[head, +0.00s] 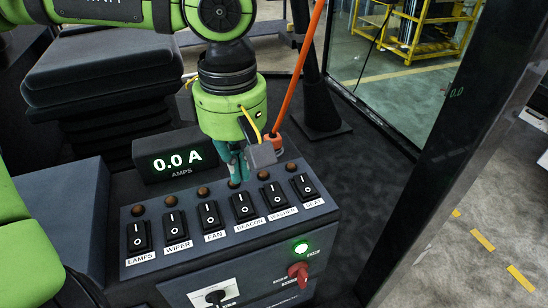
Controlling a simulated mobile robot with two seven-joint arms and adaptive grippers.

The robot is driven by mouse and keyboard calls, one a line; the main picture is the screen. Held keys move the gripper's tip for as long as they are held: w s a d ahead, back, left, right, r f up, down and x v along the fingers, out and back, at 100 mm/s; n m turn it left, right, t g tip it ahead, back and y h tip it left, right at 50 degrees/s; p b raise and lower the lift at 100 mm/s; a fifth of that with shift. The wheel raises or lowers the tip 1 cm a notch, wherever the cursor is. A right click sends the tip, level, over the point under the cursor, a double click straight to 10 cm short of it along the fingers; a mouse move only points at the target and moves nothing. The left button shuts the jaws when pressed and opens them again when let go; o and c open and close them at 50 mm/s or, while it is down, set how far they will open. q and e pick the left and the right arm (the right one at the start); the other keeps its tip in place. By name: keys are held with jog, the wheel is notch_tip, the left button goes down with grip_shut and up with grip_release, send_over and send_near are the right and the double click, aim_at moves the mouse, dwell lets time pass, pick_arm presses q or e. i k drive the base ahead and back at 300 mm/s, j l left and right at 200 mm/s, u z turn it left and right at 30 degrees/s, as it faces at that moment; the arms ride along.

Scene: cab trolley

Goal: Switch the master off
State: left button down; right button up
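A red rotary switch (298,272) sits on the front face of the grey console (150,275), at its right end. Its small labels are too blurred to read, so I cannot be sure it is the master. A green lamp (301,248) glows just above it. My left gripper (238,172) points down behind the row of rockers, near the BEACON switch (243,206), well up and left of the red switch. Its teal fingers are close together and partly hidden, and nothing shows held. My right gripper is not in view.
Rockers labelled LAMPS (138,236) to SEAT (304,186) line the console top. An AMPS display (178,161) reads 0.0 A. An orange rod (300,70) rises beside my gripper. A dark post (450,150) stands right.

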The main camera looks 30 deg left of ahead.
aim_at(299, 271)
jog(key=k+l, duration=1.55)
jog(key=k, duration=0.15)
